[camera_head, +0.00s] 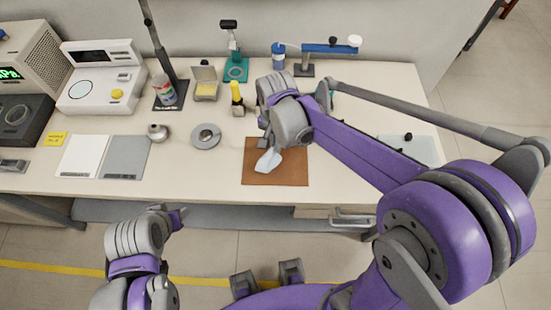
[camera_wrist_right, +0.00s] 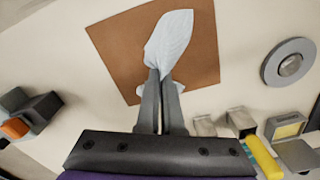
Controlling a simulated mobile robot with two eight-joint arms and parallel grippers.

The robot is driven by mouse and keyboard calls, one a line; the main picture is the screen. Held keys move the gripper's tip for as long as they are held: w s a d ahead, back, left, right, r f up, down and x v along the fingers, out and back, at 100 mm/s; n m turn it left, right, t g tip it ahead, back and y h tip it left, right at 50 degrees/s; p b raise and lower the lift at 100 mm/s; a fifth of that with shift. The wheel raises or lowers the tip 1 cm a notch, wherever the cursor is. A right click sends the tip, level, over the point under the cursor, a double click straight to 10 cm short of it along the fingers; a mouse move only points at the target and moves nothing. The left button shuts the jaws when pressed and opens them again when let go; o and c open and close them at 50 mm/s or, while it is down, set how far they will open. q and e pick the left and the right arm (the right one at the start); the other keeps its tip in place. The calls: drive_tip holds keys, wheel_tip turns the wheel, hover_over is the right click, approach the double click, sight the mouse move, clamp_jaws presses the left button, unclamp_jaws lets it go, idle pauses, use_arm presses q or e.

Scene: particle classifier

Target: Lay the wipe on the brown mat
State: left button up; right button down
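The wipe (camera_head: 268,162) is a pale, crumpled, leaf-shaped cloth. My right gripper (camera_head: 265,146) is shut on one end of it, and it hangs out past the fingertips over the brown mat (camera_head: 290,176). In the right wrist view the two fingers (camera_wrist_right: 161,80) are close together on the near end of the wipe (camera_wrist_right: 174,45), with the brown mat (camera_wrist_right: 120,55) behind it. I cannot tell whether the wipe touches the mat. My left gripper (camera_head: 178,217) is in front of the table's edge, and its fingers are not clear.
A grey round dish (camera_head: 205,137) lies left of the mat, with a small metal pot (camera_head: 158,132) farther left. A yellow bottle (camera_head: 237,100) and a yellow-filled box (camera_head: 206,84) stand behind. White and grey sheets (camera_head: 125,158) lie at the left front.

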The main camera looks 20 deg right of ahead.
drive_tip(key=shift+c, duration=1.7)
unclamp_jaws()
drive_tip(key=shift+r, duration=0.1)
wheel_tip(320, 180, up, 11)
drive_tip(key=shift+f+p, duration=0.2)
drive_tip(key=shift+p, duration=0.25)
drive_tip(key=s+d+f+n+t, duration=0.2)
drive_tip(key=s+d+f+n, duration=0.1)
drive_tip(key=s, duration=0.4)
drive_tip(key=s+d+f+n+t, duration=0.3)
drive_tip(key=s+f+n, duration=0.1)
drive_tip(key=s, duration=0.2)
drive_tip(key=shift+s+d+n, duration=0.3)
drive_tip(key=shift+s+n, duration=0.1)
